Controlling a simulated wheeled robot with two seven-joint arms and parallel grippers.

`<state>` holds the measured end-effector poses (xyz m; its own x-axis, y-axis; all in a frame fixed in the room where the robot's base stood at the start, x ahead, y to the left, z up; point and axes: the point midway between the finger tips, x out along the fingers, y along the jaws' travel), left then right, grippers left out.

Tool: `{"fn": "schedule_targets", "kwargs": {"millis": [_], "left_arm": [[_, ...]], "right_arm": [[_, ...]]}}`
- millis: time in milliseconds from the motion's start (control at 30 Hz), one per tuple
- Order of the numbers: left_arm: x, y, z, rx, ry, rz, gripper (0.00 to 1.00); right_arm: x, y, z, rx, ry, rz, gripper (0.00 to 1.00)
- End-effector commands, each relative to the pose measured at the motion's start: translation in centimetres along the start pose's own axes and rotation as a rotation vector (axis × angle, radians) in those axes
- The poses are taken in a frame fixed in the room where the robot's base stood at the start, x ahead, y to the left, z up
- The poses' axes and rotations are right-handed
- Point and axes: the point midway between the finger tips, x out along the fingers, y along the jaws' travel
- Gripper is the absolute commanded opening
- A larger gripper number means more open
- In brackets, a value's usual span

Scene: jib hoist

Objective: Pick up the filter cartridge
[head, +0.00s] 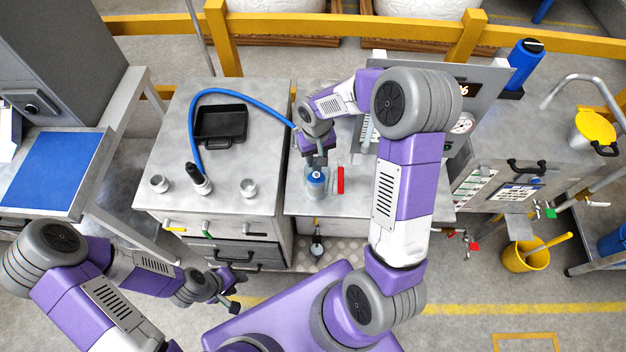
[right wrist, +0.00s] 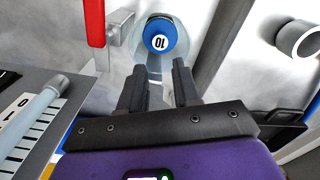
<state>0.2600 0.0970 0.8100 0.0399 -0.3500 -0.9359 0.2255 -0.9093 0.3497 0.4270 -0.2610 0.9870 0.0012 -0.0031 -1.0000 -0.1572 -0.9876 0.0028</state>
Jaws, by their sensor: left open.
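A short cylinder with a blue top marked 10 (head: 316,180) stands upright on the grey bench; I take it for the filter cartridge. In the right wrist view its blue top (right wrist: 160,36) is just beyond the fingertips, with a pale, clear-looking body below. My right gripper (head: 316,160) points down over it; in the right wrist view its two black fingers (right wrist: 158,75) are apart, with nothing clamped between them. Whether they touch the cylinder I cannot tell. My left gripper (head: 230,296) is open and empty, low in front of the drawer cabinet.
A red bar (head: 340,180) stands close right of the cylinder. To the left, the cabinet top holds a black tray (head: 220,124), a blue hose (head: 192,125) and small metal cups (head: 248,187). A tilted panel (head: 480,95) rises behind right. A yellow bucket (head: 522,256) stands on the floor.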

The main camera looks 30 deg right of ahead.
Motion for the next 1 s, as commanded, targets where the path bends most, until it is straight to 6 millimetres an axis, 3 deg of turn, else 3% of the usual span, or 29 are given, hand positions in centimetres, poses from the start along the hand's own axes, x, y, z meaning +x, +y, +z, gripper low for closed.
{"fn": "schedule_targets", "kwargs": {"millis": [500, 833, 1000], "left_arm": [[0.2, 0.0, -0.1, 0.001, 0.001, 0.001, 0.42], [0.2, -0.1, -0.1, 0.001, 0.001, 0.001, 0.42], [0.2, -0.1, -0.1, 0.001, 0.001, 0.001, 0.42]], "right_arm": [[6.6, -0.3, 0.6, 0.000, -0.004, -0.002, 0.32], [7.2, -0.3, 0.6, -0.001, -0.001, -0.003, 0.32], [7.2, -0.3, 0.6, -0.001, -0.001, -0.003, 0.06]]}}
